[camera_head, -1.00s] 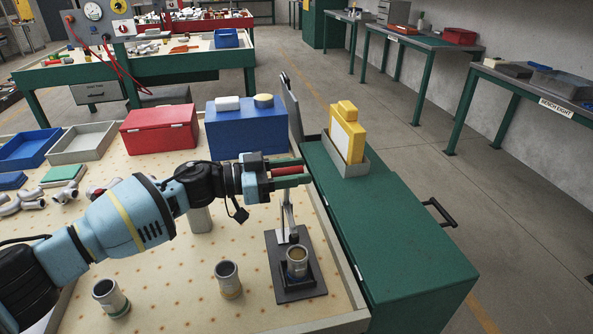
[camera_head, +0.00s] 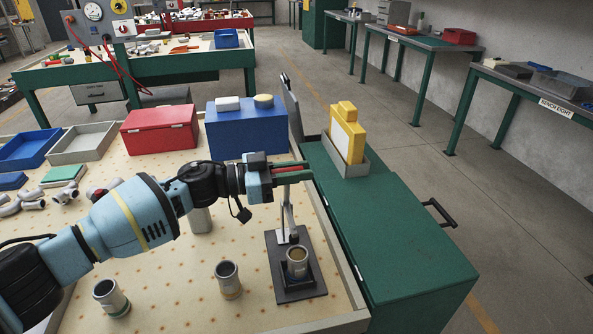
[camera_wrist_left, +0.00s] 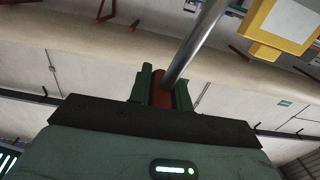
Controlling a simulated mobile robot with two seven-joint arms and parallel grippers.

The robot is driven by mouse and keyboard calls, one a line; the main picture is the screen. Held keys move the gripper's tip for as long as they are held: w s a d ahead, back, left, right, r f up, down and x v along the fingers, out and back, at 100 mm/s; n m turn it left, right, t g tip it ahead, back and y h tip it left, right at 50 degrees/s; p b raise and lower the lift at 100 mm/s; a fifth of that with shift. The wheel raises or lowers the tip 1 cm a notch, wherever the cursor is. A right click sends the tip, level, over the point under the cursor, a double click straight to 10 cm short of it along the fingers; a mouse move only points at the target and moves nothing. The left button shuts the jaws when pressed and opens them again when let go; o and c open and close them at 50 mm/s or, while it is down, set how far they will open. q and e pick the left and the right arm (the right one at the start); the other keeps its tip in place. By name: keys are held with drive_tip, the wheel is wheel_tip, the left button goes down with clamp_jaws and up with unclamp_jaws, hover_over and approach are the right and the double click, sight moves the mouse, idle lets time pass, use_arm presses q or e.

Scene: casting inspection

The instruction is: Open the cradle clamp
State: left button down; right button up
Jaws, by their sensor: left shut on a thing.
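The cradle clamp stands on a dark base plate (camera_head: 290,297) near the bench's right edge. Its grey metal lever (camera_head: 287,212) rises nearly upright from the plate. A grey cylindrical casting with a brownish inside (camera_head: 297,263) sits upright in the cradle. My left gripper (camera_head: 292,174) is shut on the red handle grip at the top of the lever. In the left wrist view the red grip (camera_wrist_left: 160,92) lies between the green fingers, and the metal lever (camera_wrist_left: 196,42) runs from it to the upper right. The clamp's lower joint is small and partly hidden. My right gripper is out of view.
Two cylindrical castings (camera_head: 111,298) (camera_head: 228,279) stand left of the cradle; another is partly behind my arm. A blue box (camera_head: 240,135) and red box (camera_head: 158,132) stand behind. A green cabinet (camera_head: 400,220) with a yellow item (camera_head: 347,135) adjoins the right side.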

use_arm(q)
drive_tip(key=shift+w+a+r+n+p, duration=0.1)
drive_tip(key=shift+w+r+n+p, duration=0.15)
drive_tip(key=shift+n+p, duration=0.1)
drive_tip(key=w+a+f+n, duration=0.1)
drive_tip(key=w+a+n, duration=0.1)
drive_tip(key=w+n, duration=0.3)
drive_tip(key=shift+w, duration=0.3)
drive_tip(key=shift+f, duration=0.1)
idle(0.3)
drive_tip(key=c, duration=1.3)
unclamp_jaws()
drive_tip(key=shift+w, duration=0.1)
